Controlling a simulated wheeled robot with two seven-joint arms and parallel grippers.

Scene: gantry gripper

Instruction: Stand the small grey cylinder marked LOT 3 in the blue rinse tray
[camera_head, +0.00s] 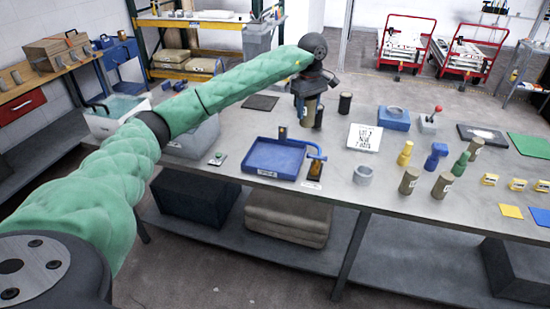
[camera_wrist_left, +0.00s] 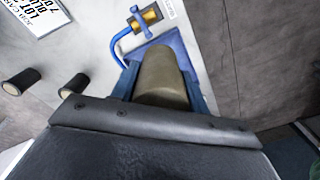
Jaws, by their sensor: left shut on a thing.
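My left gripper (camera_head: 308,98) is shut on an olive-grey cylinder (camera_head: 308,113), which looks roughly upright in the head view. The cylinder (camera_wrist_left: 160,78) also shows between the fingers in the left wrist view; no marking on it can be read. The blue rinse tray (camera_head: 262,172) lies on the table, nearer the front edge than the gripper and a little to its left. In the left wrist view part of the blue tray (camera_wrist_left: 190,48) shows beyond the cylinder. I cannot tell how high the cylinder's base is above the table. My right gripper is not in view.
A blue tap (camera_head: 315,152) stands at the tray's right side. Two dark cylinders, one at the back (camera_head: 345,103), stand right of the gripper.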

